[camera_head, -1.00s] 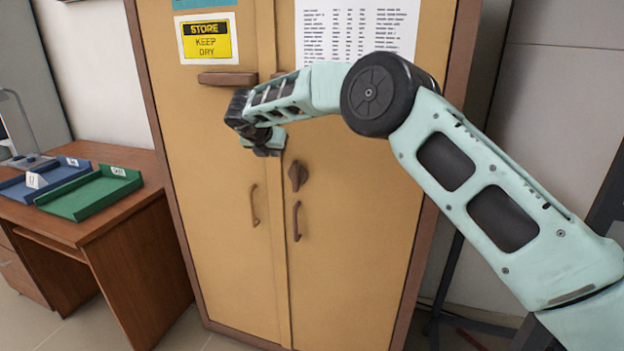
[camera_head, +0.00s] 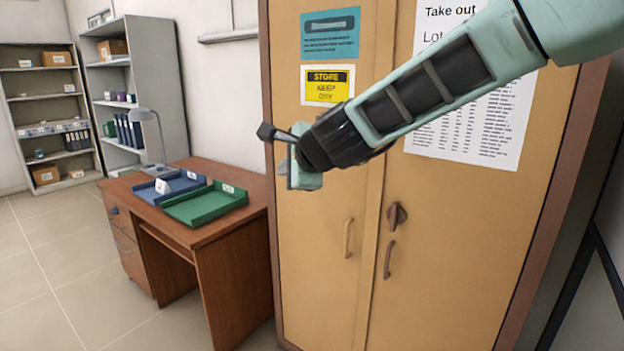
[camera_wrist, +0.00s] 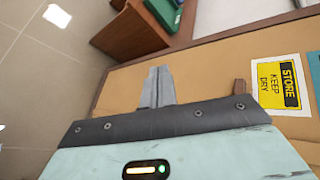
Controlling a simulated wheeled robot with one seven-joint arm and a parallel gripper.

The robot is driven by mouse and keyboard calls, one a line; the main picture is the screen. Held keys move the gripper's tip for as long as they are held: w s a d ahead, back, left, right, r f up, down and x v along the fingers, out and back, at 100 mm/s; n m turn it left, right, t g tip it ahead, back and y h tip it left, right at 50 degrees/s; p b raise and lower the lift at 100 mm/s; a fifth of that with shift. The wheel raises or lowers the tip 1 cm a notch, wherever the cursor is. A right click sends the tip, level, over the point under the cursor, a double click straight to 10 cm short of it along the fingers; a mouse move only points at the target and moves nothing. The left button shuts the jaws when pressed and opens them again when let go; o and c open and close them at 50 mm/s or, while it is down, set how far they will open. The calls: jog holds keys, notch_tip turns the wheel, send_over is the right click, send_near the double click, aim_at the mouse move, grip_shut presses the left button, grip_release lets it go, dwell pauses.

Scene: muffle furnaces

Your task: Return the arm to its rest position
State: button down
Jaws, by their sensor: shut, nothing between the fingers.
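My arm reaches in from the upper right in the head view, in front of a tall tan cabinet (camera_head: 320,270). My gripper (camera_head: 286,163) is at the arm's left end, in front of the cabinet's left door, below and left of the yellow "STORE KEEP DRY" label (camera_head: 327,86). In the wrist view its grey fingers (camera_wrist: 158,75) are together with nothing between them. In that view the yellow label (camera_wrist: 280,84) lies to the right of the fingers. The far sides of the fingers are hidden.
A brown desk (camera_head: 232,232) stands left of the cabinet, with a green tray (camera_head: 205,205), a blue tray (camera_head: 150,192) and a lamp (camera_head: 143,115). Shelves (camera_head: 140,75) stand behind at left. The cabinet doors are shut, with handles (camera_head: 388,260) below my arm. The floor at left is clear.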

jog(key=s+d+f+n+g, duration=0.2)
jog(key=s+f+n+g, duration=0.2)
jog(key=s+n, duration=0.55)
jog(key=s+d+f+n+g, duration=0.25)
jog(key=s+f+n, duration=0.2)
jog(key=s, duration=0.95)
jog(key=s+d+f+n+g+h, duration=0.2)
jog(key=s+d+f+n+h, duration=0.1)
jog(key=s+d, duration=0.4)
jog(key=s+d+f+n+g+h, duration=0.2)
jog(key=s+d+n, duration=0.3)
jog(key=s+d, duration=0.2)
jog(key=shift+s+d+f+n+h, duration=0.25)
jog(key=shift+f+n+h, duration=0.05)
jog(key=shift+f+h, duration=0.1)
jog(key=shift+a, duration=0.1)
